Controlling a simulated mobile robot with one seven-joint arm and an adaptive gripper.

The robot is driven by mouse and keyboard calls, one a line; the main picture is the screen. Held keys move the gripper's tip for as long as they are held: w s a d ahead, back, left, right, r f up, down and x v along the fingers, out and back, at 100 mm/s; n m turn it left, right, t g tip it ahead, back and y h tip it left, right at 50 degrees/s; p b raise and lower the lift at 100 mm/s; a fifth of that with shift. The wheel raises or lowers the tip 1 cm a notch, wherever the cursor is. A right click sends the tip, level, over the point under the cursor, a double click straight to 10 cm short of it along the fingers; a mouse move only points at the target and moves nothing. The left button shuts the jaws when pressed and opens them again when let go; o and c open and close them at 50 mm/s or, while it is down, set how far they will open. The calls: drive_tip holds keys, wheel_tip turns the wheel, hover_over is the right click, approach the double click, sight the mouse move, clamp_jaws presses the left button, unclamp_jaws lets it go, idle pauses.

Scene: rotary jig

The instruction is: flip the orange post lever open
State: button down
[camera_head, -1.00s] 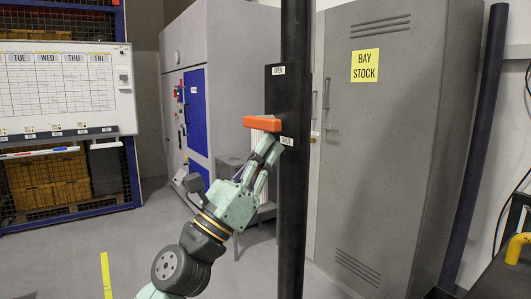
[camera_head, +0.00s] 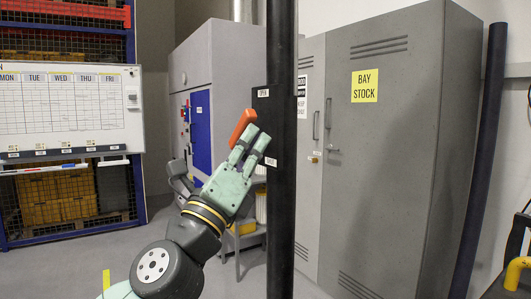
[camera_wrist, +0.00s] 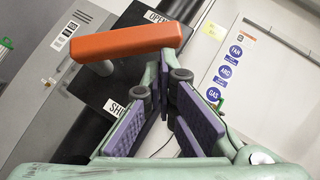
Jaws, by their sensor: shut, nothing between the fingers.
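The orange lever (camera_head: 242,127) sits at the black plate (camera_head: 280,130) on the dark post (camera_head: 281,225). In the head view it is tilted, its upper end to the right, between the OPEN label (camera_head: 263,93) above and the SHUT label (camera_head: 270,161) below. My gripper (camera_head: 258,136) is shut and empty, its fingertips just right of and below the lever. In the wrist view the lever (camera_wrist: 127,42) lies beyond the fingertips (camera_wrist: 165,82), with OPEN (camera_wrist: 157,17) and SHUT (camera_wrist: 115,108) both showing. I cannot tell whether a finger touches it.
A grey BAY STOCK cabinet (camera_head: 390,160) stands right of the post. A grey machine with a blue door (camera_head: 200,128) and a small stool (camera_head: 243,240) are behind. A whiteboard (camera_head: 70,110) hangs at left. Floor at left is mostly clear.

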sight(243, 119)
drive_tip(key=r, duration=0.2)
drive_tip(key=shift+w+a+r, duration=0.4)
drive_tip(key=shift+w+a+r+b, duration=0.2)
drive_tip(key=shift+w+r, duration=0.1)
drive_tip(key=shift+r, duration=0.15)
drive_tip(key=shift+w+a+r+b, duration=0.15)
drive_tip(key=shift+w+r, duration=0.1)
drive_tip(key=shift+r, duration=0.2)
drive_tip(key=shift+w+r, duration=0.1)
idle(1.2)
